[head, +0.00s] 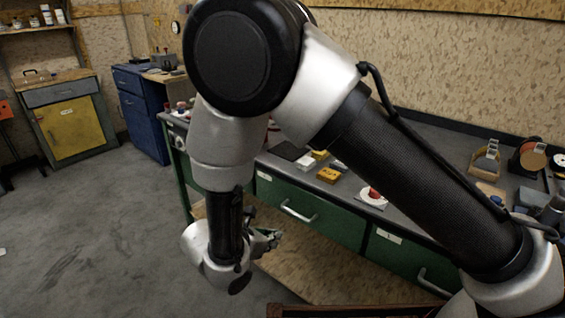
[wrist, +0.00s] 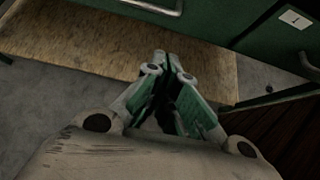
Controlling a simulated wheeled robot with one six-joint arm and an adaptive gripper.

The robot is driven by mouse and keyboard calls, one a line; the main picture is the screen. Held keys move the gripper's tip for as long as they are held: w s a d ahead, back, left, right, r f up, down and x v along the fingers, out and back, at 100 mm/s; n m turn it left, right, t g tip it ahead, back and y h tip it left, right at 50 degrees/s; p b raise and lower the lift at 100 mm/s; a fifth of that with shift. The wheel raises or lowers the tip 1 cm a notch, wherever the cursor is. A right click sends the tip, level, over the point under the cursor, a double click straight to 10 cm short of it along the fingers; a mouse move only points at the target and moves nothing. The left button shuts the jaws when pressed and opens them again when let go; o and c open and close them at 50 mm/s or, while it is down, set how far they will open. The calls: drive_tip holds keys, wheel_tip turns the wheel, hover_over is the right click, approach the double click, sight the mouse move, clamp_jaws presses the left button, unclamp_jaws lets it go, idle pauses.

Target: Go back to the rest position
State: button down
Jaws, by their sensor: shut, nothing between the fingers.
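My gripper (head: 272,239) hangs low in front of the green workbench, in the lower middle of the head view. In the wrist view my gripper (wrist: 170,58) has its two fingertips together, with nothing between them. It points over the pale wooden lower shelf (wrist: 80,50) of the bench. My arm crosses the head view from the lower right up to the elbow and down to the wrist, and hides part of the bench top.
The green workbench (head: 310,213) has drawers with metal handles. Its top carries yellow pieces (head: 328,175), a white round piece with red (head: 373,198) and spools (head: 532,158). A yellow-door cabinet (head: 68,128) and blue cabinet (head: 140,115) stand behind. Grey floor (head: 90,230) at left is clear.

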drive_tip(key=s+d+r+m+g+y, duration=0.1)
drive_tip(key=s+d+r+m, duration=0.3)
drive_tip(key=d+r+m, duration=0.5)
drive_tip(key=s+d+r+m+g+y, duration=0.1)
drive_tip(key=s+d+r+m+y, duration=0.2)
drive_tip(key=d+r+m, duration=0.6)
drive_tip(key=s+d+r+m+g+y, duration=0.1)
drive_tip(key=s+d+r+m, duration=0.5)
drive_tip(key=d, duration=1.6)
wheel_tip(320, 180, up, 9)
drive_tip(key=m+y, duration=0.1)
drive_tip(key=m, duration=0.3)
drive_tip(key=shift+s+f+g+y, duration=0.15)
drive_tip(key=shift+s+g+y, duration=0.15)
drive_tip(key=shift+g, duration=0.1)
